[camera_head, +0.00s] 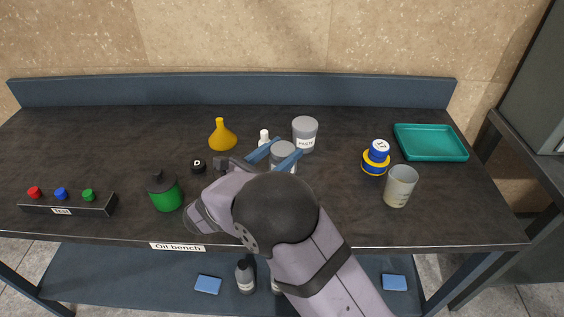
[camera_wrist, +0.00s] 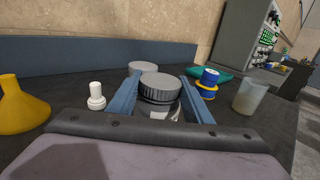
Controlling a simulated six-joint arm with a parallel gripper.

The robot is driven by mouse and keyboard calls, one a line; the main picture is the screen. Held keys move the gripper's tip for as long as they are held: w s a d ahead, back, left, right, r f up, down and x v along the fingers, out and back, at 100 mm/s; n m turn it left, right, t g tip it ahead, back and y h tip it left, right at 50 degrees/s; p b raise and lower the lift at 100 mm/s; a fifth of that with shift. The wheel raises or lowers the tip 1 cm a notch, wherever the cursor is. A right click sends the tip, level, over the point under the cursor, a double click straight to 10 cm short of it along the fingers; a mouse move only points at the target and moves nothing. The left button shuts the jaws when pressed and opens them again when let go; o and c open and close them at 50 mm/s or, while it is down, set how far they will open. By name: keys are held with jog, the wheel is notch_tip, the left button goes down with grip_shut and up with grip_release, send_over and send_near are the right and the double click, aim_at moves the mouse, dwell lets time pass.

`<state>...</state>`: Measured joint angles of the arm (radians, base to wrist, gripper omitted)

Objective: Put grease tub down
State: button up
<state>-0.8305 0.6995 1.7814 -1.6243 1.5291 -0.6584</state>
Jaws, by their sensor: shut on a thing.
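The grease tub (camera_head: 284,153), a pale round tub with a grey lid, is between the two blue fingers of my gripper (camera_head: 275,152). In the wrist view the tub (camera_wrist: 160,90) stands upright, with the ribbed lid on top and a finger along each side. My gripper (camera_wrist: 161,100) is shut on it. The lower part of the tub is hidden by my wrist, so I cannot tell whether its base touches the bench (camera_head: 110,140).
Behind the held tub stands a grey tub marked PASTE (camera_head: 305,137). A small white bottle (camera_head: 264,137) and a yellow funnel (camera_head: 222,138) are to its left. A blue-and-yellow item (camera_head: 376,158), a clear cup (camera_head: 400,188) and a teal tray (camera_head: 431,143) are to the right.

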jog(key=shift+f, duration=1.75)
jog(key=shift+f, duration=0.25)
jog(key=o, duration=1.3)
jog(key=shift+s, duration=0.1)
jog(key=shift+r, duration=0.1)
jog(key=b+v, duration=0.1)
jog(key=v, duration=1.1)
jog(key=shift+r+b, duration=0.15)
jog(key=shift+b, duration=0.25)
